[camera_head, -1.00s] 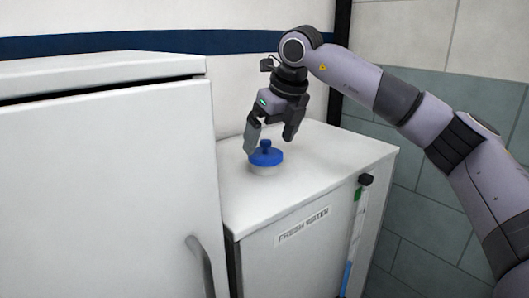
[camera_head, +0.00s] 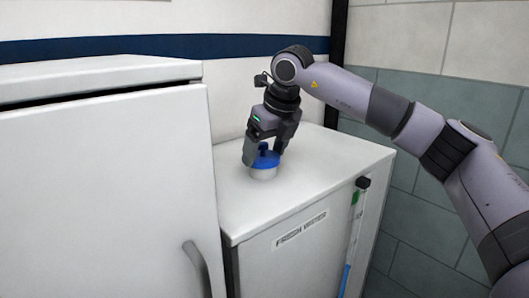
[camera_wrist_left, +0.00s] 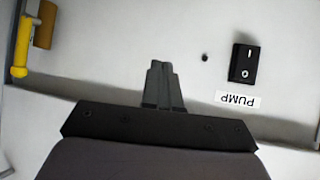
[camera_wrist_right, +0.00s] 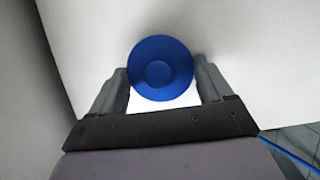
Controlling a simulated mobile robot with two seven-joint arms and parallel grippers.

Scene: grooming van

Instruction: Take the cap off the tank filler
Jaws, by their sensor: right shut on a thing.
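The round blue cap (camera_head: 266,161) with a small knob sits on the white tank filler (camera_head: 264,174) on top of the white FRESH WATER tank cabinet (camera_head: 330,165). My right gripper (camera_head: 263,158) points down over the cap and is shut on it. In the right wrist view the blue cap (camera_wrist_right: 160,68) lies between the two fingers, one on each side. My left gripper shows only in the left wrist view (camera_wrist_left: 163,68); its fingers are together with nothing between them.
A taller white cabinet (camera_head: 100,180) with a grey handle stands at the left. A level tube (camera_head: 352,235) runs down the tank cabinet's front. The left wrist view shows a black PUMP switch (camera_wrist_left: 244,64) and a yellow handle (camera_wrist_left: 22,48). The tank top's right side is clear.

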